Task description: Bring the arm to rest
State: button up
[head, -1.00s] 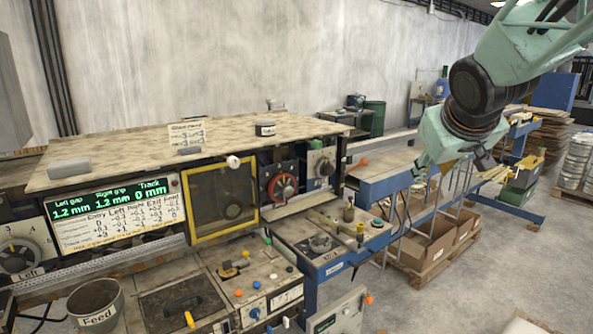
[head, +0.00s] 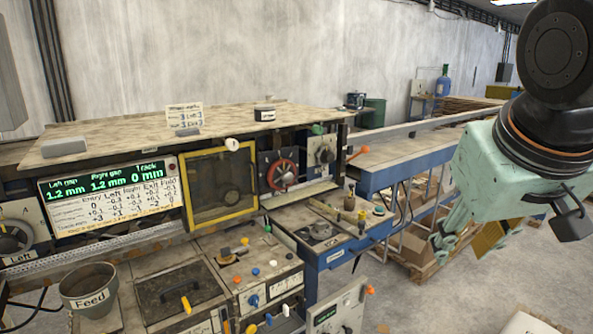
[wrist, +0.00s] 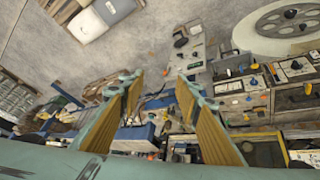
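My gripper (head: 470,240) is at the right of the head view, at the end of my pale green arm, in the air to the right of the laminating machine (head: 130,140). In the wrist view my gripper (wrist: 158,85) shows two fingers with ribbed yellow-brown pads spread wide apart. Nothing lies between the pads except the distant machine and floor below. My gripper is open and empty, and touches nothing that I can see.
A blue-framed conveyor table (head: 400,165) runs back behind my gripper. Cardboard boxes (head: 415,245) on a pallet stand beneath it. The concrete floor (head: 440,300) at the lower right is mostly clear. The wrist view shows a large pale reel (wrist: 285,28) at the upper right.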

jog(key=s+a+f+g+b, duration=0.1)
jog(key=s+a+f, duration=0.1)
jog(key=s, duration=0.6)
jog(key=s+a+f+g+y+b, duration=0.1)
jog(key=s+a+f, duration=0.2)
jog(key=s+f, duration=0.2)
jog(key=s, duration=0.3)
jog(key=shift+a+y+b, duration=0.3)
jog(key=shift+b, duration=0.05)
jog(key=shift+w, duration=0.1)
